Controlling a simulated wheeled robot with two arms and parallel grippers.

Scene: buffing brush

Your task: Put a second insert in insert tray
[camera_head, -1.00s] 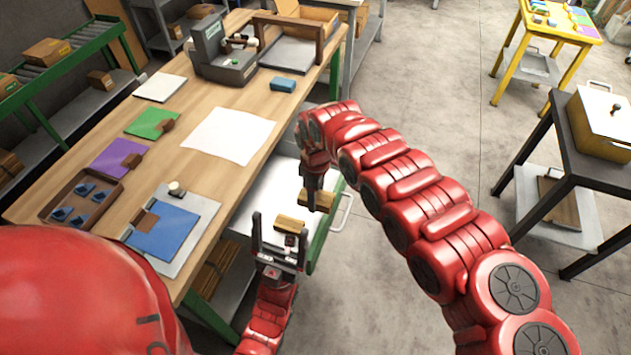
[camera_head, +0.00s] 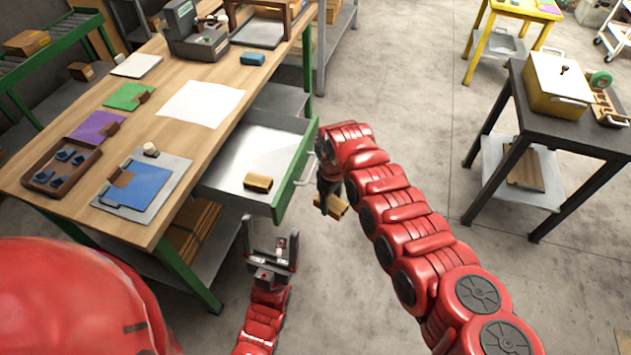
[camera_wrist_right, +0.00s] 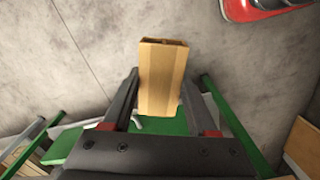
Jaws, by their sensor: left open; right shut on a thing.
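A tan, hollow-ended block (camera_wrist_right: 162,75), possibly the insert, is shut between the fingers of my right gripper (camera_head: 326,200). It hangs over the floor, just outside the open drawer's front. A similar tan block (camera_head: 258,182) lies in the open grey drawer (camera_head: 240,150) near its front. A brown tray (camera_head: 41,187) with several small blue pieces (camera_head: 70,157) stands on the workbench at the left. The pictures do not settle which is the insert tray. My left gripper (camera_head: 271,232) is open and empty, pointing up in front of the drawer.
The wooden workbench (camera_head: 150,95) holds blue, purple and green panels, a white sheet (camera_head: 200,103) and a grey machine (camera_head: 193,35). The drawer's green front (camera_head: 295,172) sticks out. A dark table (camera_head: 540,110) with a yellow box stands right. Floor between is clear.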

